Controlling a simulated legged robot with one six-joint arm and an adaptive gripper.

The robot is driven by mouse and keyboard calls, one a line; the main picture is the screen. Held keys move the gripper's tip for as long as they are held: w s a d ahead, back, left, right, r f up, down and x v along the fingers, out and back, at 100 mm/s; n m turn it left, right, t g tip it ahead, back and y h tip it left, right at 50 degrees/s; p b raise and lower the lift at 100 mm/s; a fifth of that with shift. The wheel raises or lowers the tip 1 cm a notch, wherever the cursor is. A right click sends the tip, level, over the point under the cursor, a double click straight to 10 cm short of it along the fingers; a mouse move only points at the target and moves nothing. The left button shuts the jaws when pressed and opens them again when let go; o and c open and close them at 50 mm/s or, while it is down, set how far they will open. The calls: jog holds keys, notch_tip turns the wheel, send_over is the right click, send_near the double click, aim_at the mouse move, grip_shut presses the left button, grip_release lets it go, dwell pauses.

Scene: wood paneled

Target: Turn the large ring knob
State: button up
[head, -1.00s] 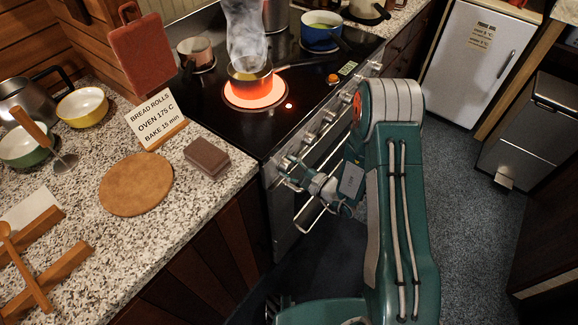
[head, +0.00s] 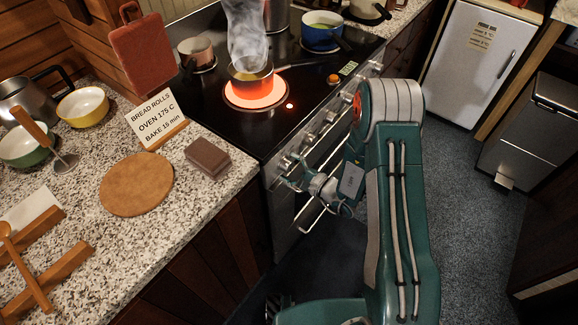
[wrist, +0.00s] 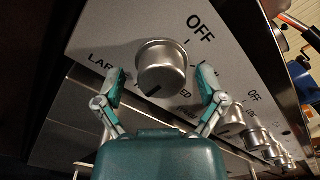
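A round silver knob (wrist: 160,66) is at the centre of the wrist view, on the stove's steel front panel. The word OFF is printed to its upper right. A dark pointer mark on the knob faces its lower left, toward partly hidden lettering starting with "LAR". My gripper (wrist: 161,84) is open, with one teal finger on each side of the knob and a visible gap on both sides. I cannot tell how deep the fingers reach along it. In the head view my gripper (head: 293,172) is at the near end of the stove's knob row, where the knob is hard to make out.
A ring (head: 256,92) glows red under a steaming pan (head: 250,76). Several more knobs (wrist: 256,138) run along the panel. The oven handle (head: 309,216) lies just below my gripper. A granite counter (head: 85,200) with a recipe card (head: 155,119) is to the left.

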jog(key=v, duration=1.2)
dwell(0.4)
jog(key=s+a+r+n+g+h, duration=0.1)
jog(key=s+a+r+n+g, duration=0.2)
jog(key=s+r+n+g, duration=0.4)
jog(key=s+a+r+n+g+h, duration=0.1)
jog(key=s+a+r+n+g, duration=0.3)
jog(key=r, duration=0.5)
jog(key=s+d+r+n+t+h, duration=0.5)
jog(key=s+d+r+h, duration=0.2)
jog(key=d+r+h, duration=0.5)
jog(key=shift+r+t, duration=0.25)
jog(key=shift+t, duration=0.05)
